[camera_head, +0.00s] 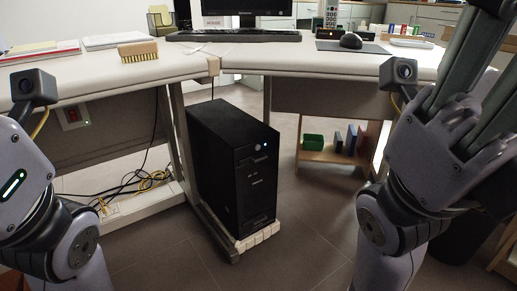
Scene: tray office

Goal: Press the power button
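A black computer tower (232,165) stands upright on a low stand between the two desk sections. A small lit white power button (265,145) shows near the top of its front face. My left arm is at the left edge, well apart from the tower, and its gripper lies outside the picture. My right gripper (462,115) is partly in view at the upper right, raised beside the right desk and apart from the tower. Its fingertips are cut off or unclear, so its opening cannot be told.
A brush (138,51), keyboard (234,36) and mouse (351,41) are on the desks. A low shelf (335,156) holds a green box and books. The floor before the tower is clear.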

